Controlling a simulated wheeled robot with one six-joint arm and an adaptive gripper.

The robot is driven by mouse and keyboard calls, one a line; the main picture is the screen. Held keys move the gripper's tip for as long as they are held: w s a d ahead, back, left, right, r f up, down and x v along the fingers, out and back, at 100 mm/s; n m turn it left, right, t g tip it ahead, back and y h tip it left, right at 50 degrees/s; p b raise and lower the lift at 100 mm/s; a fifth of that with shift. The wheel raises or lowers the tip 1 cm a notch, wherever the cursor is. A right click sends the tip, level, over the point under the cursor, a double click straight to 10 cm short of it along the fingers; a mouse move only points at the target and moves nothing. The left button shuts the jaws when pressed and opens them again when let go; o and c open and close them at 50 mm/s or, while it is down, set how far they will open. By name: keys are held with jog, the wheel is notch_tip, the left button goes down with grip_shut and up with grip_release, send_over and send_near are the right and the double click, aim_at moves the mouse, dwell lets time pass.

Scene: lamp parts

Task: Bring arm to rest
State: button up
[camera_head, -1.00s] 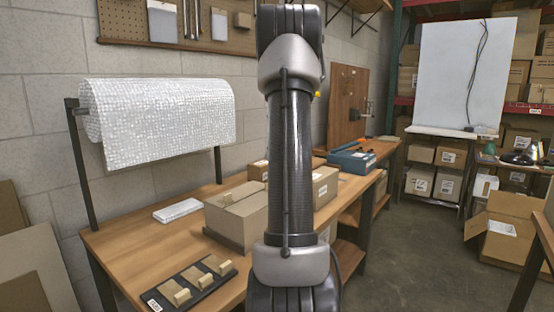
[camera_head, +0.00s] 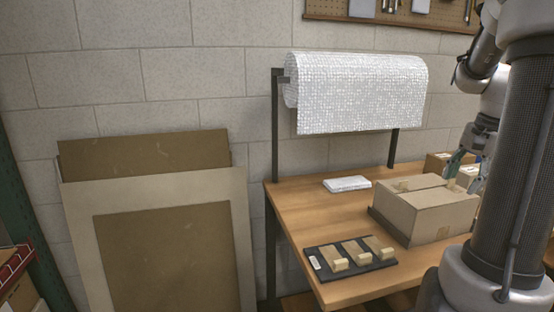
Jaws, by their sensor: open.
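My arm stands at the right edge of the view, with its thick dark link closest to the camera. My gripper (camera_head: 465,178) shows behind and left of that link, pointing down, with its fingers apart. It appears over or just behind the right part of a cardboard box (camera_head: 430,213) on the workbench. I cannot tell whether it touches the box. I see nothing held between the fingers. Part of my arm is cut off by the right edge.
The wooden workbench (camera_head: 300,214) carries a black tray (camera_head: 319,281) with wooden-looking blocks and a white packet (camera_head: 347,183). A bubble-wrap roll (camera_head: 360,92) hangs on a frame behind. Flat cardboard sheets (camera_head: 165,245) lean on the wall at left. Small boxes stand behind my gripper.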

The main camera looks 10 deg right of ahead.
jog(key=s+a+r+n+t, duration=0.1)
jog(key=s+a+n, duration=0.4)
jog(key=a, duration=0.6)
jog(key=s+a+r+n+t, duration=0.1)
jog(key=s+a+n, duration=0.5)
jog(key=a+n, duration=0.4)
jog(key=shift+s+a+r, duration=0.2)
jog(key=shift+a+r, duration=0.2)
jog(key=shift+a, duration=0.5)
